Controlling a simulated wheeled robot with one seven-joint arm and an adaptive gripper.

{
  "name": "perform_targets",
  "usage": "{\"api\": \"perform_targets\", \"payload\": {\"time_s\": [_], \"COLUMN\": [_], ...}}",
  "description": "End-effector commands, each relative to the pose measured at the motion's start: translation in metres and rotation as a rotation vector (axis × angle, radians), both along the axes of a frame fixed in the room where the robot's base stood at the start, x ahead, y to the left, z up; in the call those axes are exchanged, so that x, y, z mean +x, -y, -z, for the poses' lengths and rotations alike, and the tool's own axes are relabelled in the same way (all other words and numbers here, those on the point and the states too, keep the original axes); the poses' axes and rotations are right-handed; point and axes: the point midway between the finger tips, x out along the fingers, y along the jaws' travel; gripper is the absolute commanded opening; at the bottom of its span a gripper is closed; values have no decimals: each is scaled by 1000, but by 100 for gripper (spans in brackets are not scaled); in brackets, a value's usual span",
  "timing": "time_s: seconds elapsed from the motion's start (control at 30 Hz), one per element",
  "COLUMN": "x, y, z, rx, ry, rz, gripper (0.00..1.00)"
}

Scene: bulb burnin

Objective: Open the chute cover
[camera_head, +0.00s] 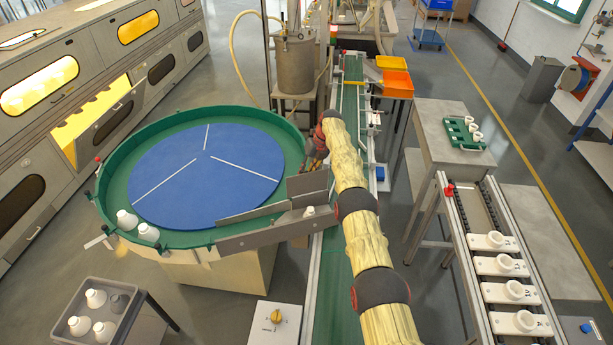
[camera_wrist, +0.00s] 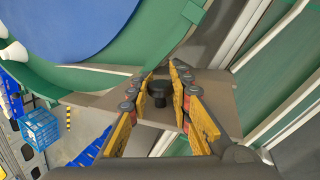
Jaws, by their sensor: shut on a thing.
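The chute cover (camera_head: 307,186) is a flat grey plate standing tilted up over the chute (camera_head: 262,234) at the turntable's right edge. In the wrist view the cover (camera_wrist: 222,105) spans the picture's middle, with a black round knob (camera_wrist: 158,87) on it. My gripper (camera_head: 317,152) is above the cover, its yellow-padded fingers on both sides of the knob. In the wrist view my gripper (camera_wrist: 161,80) is shut on the knob. My arm hides part of the conveyor behind it.
A blue turntable disc (camera_head: 205,178) with a green rim lies left, with white bulbs (camera_head: 127,219) at its near edge. A small white piece (camera_head: 309,211) sits at the chute. The green conveyor (camera_head: 332,285) runs below my arm. A control box (camera_head: 275,325) stands in front.

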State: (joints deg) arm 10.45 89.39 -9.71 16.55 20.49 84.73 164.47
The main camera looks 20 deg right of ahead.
Motion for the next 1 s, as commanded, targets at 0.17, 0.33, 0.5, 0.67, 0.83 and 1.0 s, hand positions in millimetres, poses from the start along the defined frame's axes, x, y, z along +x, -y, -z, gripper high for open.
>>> {"api": "perform_targets", "payload": {"time_s": [0.17, 0.33, 0.5, 0.67, 0.83, 1.0], "x": [0, 0, 0, 0, 0, 1], "y": [-1, 0, 0, 1, 1, 5], "z": [-3, -3, -2, -1, -1, -3], "rx": [2, 1, 0, 0, 0, 3], "ry": [0, 1, 0, 0, 1, 9], "rz": [-2, -2, -1, -1, 0, -1], "gripper": [0, 24, 34, 38, 38, 38]}}
